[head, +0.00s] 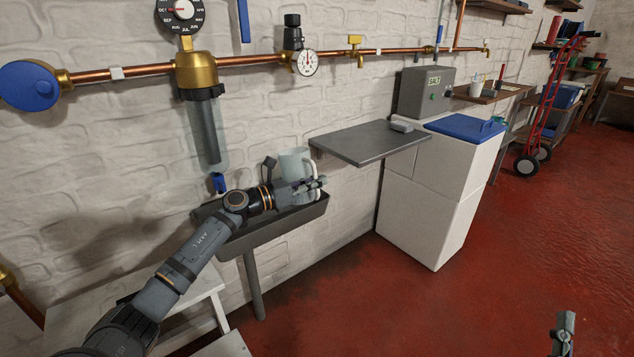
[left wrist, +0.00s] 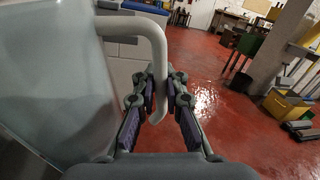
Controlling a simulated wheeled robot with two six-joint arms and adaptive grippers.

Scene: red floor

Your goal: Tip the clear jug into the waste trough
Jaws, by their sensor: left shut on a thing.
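The clear jug (head: 293,160) looks upright, just above or inside the grey waste trough (head: 285,226) on the wall; I cannot tell whether its base touches the trough. My left gripper (head: 318,184) is shut on the jug's pale handle, which passes between the fingers. In the left wrist view the jug's frosted body (left wrist: 55,85) fills the left side and its handle (left wrist: 157,50) runs down to the fingers (left wrist: 162,100). The jug's lower part is hidden by my gripper and the trough rim. My right gripper (head: 563,335) shows small at the bottom right; its jaws are unclear.
A clear filter housing (head: 206,135) hangs from the copper pipe left of the trough. A grey shelf (head: 370,142) juts out on the right, beside a white cabinet (head: 435,195) with a blue lid. The red floor in front is clear.

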